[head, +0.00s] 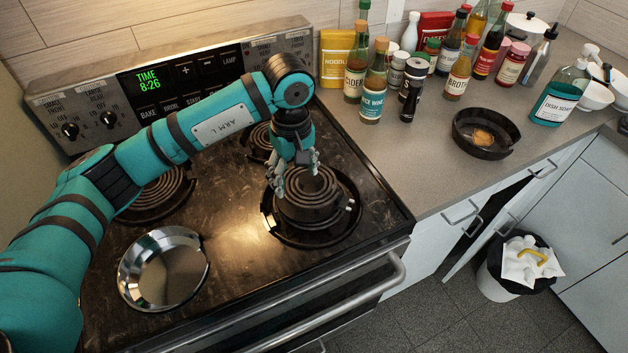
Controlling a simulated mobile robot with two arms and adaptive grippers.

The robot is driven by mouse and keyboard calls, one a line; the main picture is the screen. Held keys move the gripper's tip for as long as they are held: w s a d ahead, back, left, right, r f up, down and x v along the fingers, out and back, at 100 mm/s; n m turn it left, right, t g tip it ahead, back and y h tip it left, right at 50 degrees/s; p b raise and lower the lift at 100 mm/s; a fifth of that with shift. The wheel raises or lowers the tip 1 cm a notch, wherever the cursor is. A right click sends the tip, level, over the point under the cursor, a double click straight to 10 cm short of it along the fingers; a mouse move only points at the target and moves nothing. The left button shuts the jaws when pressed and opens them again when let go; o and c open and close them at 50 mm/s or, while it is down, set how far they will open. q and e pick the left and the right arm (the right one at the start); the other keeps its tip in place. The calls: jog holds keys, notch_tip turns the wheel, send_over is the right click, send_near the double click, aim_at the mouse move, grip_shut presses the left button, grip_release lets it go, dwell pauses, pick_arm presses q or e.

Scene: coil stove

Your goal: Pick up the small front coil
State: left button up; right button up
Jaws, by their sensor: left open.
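A small dark coil (312,184) sits at the front right of the stove, looking raised as if stacked on the wider black burner (345,218) beneath it. My left gripper (297,182) is open, fingers pointing down at the coil's back-left side. Its fingertips overlap the coil in the picture; I cannot tell whether they touch it. The front-left burner place holds only a shiny, bare drip pan (163,268). My right gripper is not in view.
A rear-left coil (155,195) and a rear-right coil (262,140) lie partly behind my arm. The control panel (180,85) stands at the back. Several bottles, including a cider bottle (356,75), and a black dish (486,135) are on the counter (400,165). The oven handle (335,300) juts out in front.

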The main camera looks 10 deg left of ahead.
aim_at(297, 192)
pick_arm(q)
notch_tip(297, 192, down, 3)
jog(key=p, duration=0.2)
jog(key=shift+d+r+p, duration=0.15)
jog(key=shift+r+p, duration=0.05)
jog(key=shift+p, duration=0.1)
notch_tip(297, 192, down, 2)
jog(key=shift+f, duration=0.1)
jog(key=shift+f+p, duration=0.25)
jog(key=shift+p, duration=0.05)
jog(key=c, duration=1.3)
jog(key=shift+c, duration=0.3)
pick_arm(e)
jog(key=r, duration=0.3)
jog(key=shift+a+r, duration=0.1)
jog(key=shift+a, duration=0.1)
pick_arm(q)
jog(key=shift+w+r, duration=0.1)
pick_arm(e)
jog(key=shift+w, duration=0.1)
